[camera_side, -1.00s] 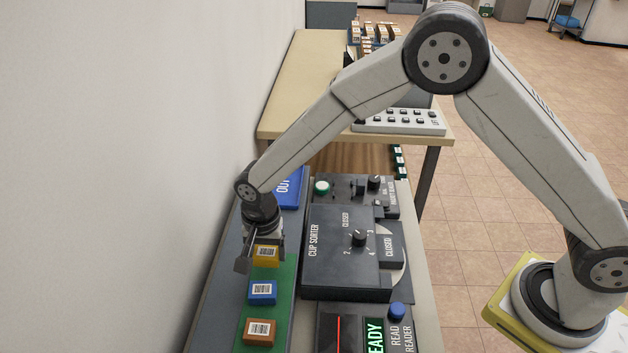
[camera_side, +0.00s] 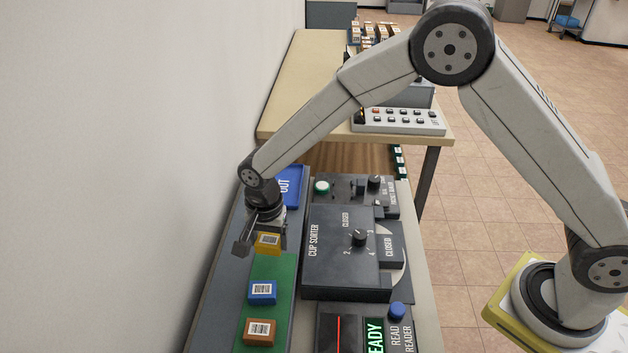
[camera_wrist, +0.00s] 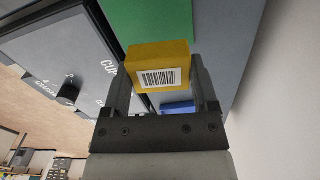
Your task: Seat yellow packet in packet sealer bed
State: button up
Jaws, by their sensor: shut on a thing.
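The yellow packet (camera_side: 267,243) has a white barcode label on its face. My gripper (camera_side: 266,236) is shut on it, above the far end of the green mat (camera_side: 270,275). In the wrist view the yellow packet (camera_wrist: 159,68) sits between the two fingers of my gripper (camera_wrist: 160,80), with the barcode facing the camera. A blue packet (camera_side: 262,291) and an orange-brown packet (camera_side: 259,331) lie on the green mat. The packet sealer is the dark panel with a green button (camera_side: 321,187) behind the cup sorter, as far as I can tell; its bed is not clearly visible.
The cup sorter (camera_side: 325,260) stands right of the mat. A reader (camera_side: 335,335) with a green display is at the front. A blue OUT tray (camera_side: 291,187) lies behind my gripper. A white wall rises at the left. A wooden table (camera_side: 300,85) stands farther back.

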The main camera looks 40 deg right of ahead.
aim_at(343, 191)
jog(key=w+d+m, duration=0.2)
jog(key=d, duration=0.2)
jog(key=w+d+m, duration=0.2)
jog(key=d+m, duration=0.1)
jog(key=d, duration=0.2)
jog(key=w+d+m, duration=0.2)
jog(key=d+m, duration=0.1)
jog(key=d, duration=0.2)
jog(key=shift+w+d+f, duration=0.1)
jog(key=shift+w+f, duration=0.15)
jog(key=shift+f, duration=0.1)
jog(key=d+m, duration=0.3)
jog(key=d, duration=0.2)
jog(key=w+d+m, duration=0.1)
jog(key=d+m, duration=0.2)
jog(key=d, duration=0.2)
jog(key=d+m, duration=0.2)
jog(key=d, duration=0.3)
jog(key=shift+w+d+f+m, duration=0.2)
jog(key=shift+w+f+m, duration=0.1)
jog(key=shift+w+m, duration=0.1)
jog(key=shift+f, duration=0.1)
jog(key=shift+f, duration=2)
jog(key=shift+f, duration=1)
jog(key=o, duration=1.1)
